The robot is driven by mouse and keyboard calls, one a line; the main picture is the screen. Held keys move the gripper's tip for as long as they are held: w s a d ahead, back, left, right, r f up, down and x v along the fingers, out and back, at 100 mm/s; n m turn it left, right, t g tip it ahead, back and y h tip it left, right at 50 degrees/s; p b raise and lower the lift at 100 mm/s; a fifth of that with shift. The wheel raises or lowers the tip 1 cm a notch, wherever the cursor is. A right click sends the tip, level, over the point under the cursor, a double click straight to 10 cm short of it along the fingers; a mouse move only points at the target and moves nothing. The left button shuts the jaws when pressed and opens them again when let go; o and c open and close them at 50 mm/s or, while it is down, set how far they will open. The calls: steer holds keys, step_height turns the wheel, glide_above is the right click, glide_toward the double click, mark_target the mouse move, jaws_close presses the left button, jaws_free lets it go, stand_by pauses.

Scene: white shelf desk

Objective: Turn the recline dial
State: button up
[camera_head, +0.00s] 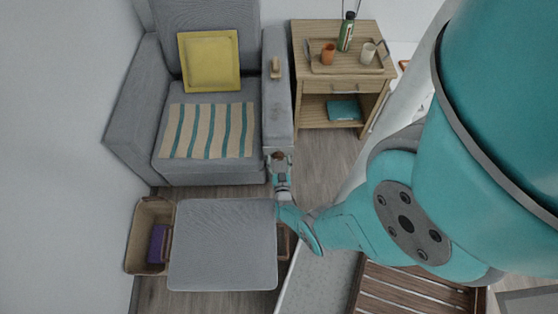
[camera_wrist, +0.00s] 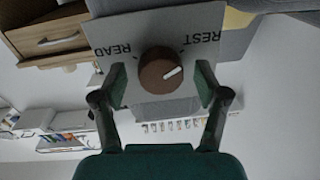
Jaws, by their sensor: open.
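The recline dial (camera_wrist: 159,73) is a round brown knob with a white pointer line, on a light plate (camera_wrist: 127,30) marked READ and REST in the wrist view. The lettering appears upside down there, and the pointer slants toward the REST side. My gripper (camera_wrist: 160,88) is open, with one green finger on each side of the dial; I cannot tell whether they touch it. In the head view my gripper (camera_head: 279,160) is at the front of the grey armchair's right armrest (camera_head: 278,115), where the dial shows as a small brown spot (camera_head: 278,154).
The armchair holds a yellow cushion (camera_head: 209,62) and a striped cloth (camera_head: 209,131). A wooden side table (camera_head: 303,82) with a tray, cups and a bottle stands to the right. A grey ottoman (camera_head: 222,245) and a basket (camera_head: 134,262) are in front. Floor shows between armchair and ottoman.

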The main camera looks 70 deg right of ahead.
steer(key=v, duration=1.2)
stand_by(0.6)
steer(key=s+a+r+n+t+y, duration=0.3)
steer(key=a+r+n+t+y, duration=0.15)
steer(key=a+r, duration=0.35)
steer(key=s+a+r+n+t+y, duration=0.3)
steer(key=a+r+y, duration=0.2)
steer(key=a+r, duration=0.3)
steer(key=s+a+r+n+y, duration=0.2)
steer(key=a+r, duration=0.1)
steer(key=r, duration=0.5)
steer(key=s+a+r+n+y, duration=0.2)
steer(key=a+r, duration=0.1)
steer(key=r, duration=0.6)
steer(key=s+a+r+n+y, duration=0.1)
steer(key=a+r+n+y, duration=0.1)
steer(key=r, duration=0.6)
steer(key=shift+s+a+r+y, duration=0.35)
steer(key=shift+s+a+r, duration=0.05)
steer(key=shift+a, duration=0.45)
